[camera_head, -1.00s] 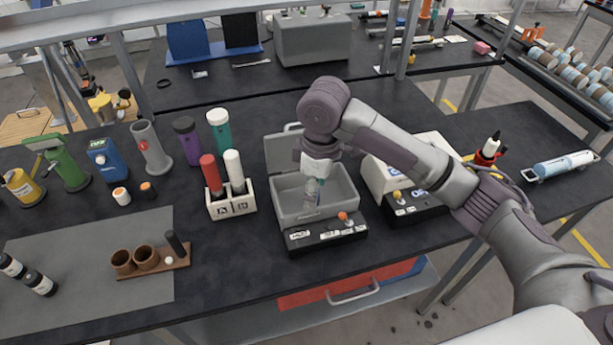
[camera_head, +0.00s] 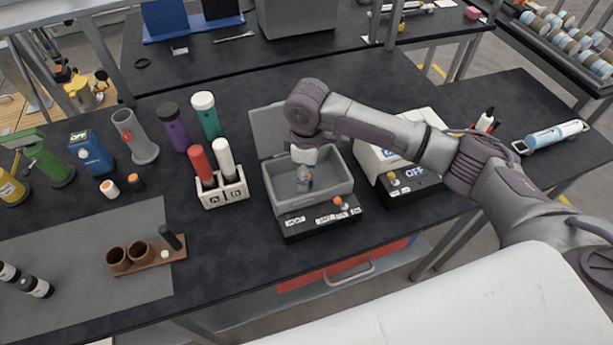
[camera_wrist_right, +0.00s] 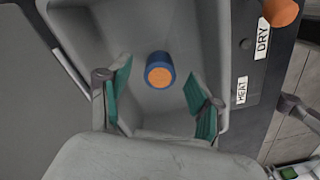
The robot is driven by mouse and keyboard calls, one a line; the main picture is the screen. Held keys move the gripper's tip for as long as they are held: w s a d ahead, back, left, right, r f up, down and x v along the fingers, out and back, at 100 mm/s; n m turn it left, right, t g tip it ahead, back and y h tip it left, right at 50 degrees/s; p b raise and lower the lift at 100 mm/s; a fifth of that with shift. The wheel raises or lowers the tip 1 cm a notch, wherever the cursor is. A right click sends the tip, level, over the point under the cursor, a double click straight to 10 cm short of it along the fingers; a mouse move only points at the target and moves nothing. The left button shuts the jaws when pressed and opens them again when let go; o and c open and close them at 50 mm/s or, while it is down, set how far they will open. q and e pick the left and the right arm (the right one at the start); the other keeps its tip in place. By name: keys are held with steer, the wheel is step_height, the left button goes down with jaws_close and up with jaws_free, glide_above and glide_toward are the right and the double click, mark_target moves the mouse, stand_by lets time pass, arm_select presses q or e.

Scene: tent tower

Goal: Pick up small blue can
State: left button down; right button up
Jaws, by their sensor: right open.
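The small blue can (camera_wrist_right: 159,70) with an orange top is inside the open grey box, near a wall, in the right wrist view. My right gripper (camera_wrist_right: 162,95) is open, its two green-padded fingers reaching into the box on either side of the view. The can shows between and slightly beyond the fingertips, apart from both. In the head view my right gripper (camera_head: 304,174) points down into the grey box (camera_head: 336,191) and partly hides what lies in it. My left gripper is not in view.
The box's front panel (camera_head: 318,219) carries labels and an orange knob; its lid (camera_head: 268,133) stands open behind. A rack with red and white tubes (camera_head: 223,193) is close at left. A white device (camera_head: 392,157) is close at right. A grey mat (camera_head: 75,245) lies at left.

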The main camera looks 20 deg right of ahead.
steer(key=shift+f, duration=1.15)
steer(key=c, duration=1)
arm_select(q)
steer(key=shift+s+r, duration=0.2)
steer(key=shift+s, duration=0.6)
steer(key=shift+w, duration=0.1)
arm_select(e)
steer(key=shift+r, duration=0.1)
